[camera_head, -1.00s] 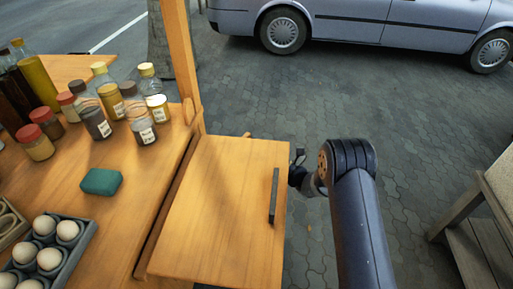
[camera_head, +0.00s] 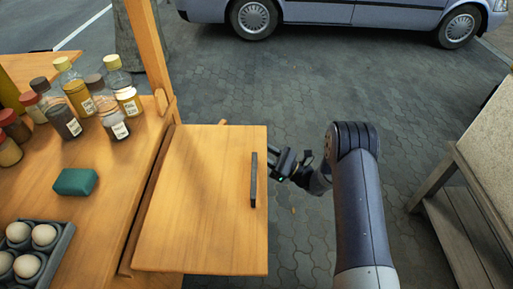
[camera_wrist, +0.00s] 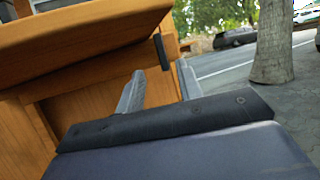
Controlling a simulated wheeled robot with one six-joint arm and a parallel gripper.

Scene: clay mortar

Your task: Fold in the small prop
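The wooden side flap (camera_head: 200,215) of the cart is out level, with a dark bar handle (camera_head: 254,180) near its right edge. A small wooden end (camera_head: 222,122) pokes out past the flap's far edge; it may be part of the prop. In the wrist view, the flap (camera_wrist: 90,30) shows from low down, and a wooden upright (camera_wrist: 171,38) with a dark strip stands near its end; I cannot tell if this is the prop. My gripper (camera_head: 284,164) is just right of the flap. Its fingers (camera_wrist: 160,90) are apart with nothing visible between them.
Jars and bottles (camera_head: 90,95), a green sponge (camera_head: 75,182) and an egg tray (camera_head: 60,240) stand on the cart top at left. A wooden bench (camera_head: 465,215) is at right. A car (camera_head: 350,10) is parked beyond. The paving between is clear.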

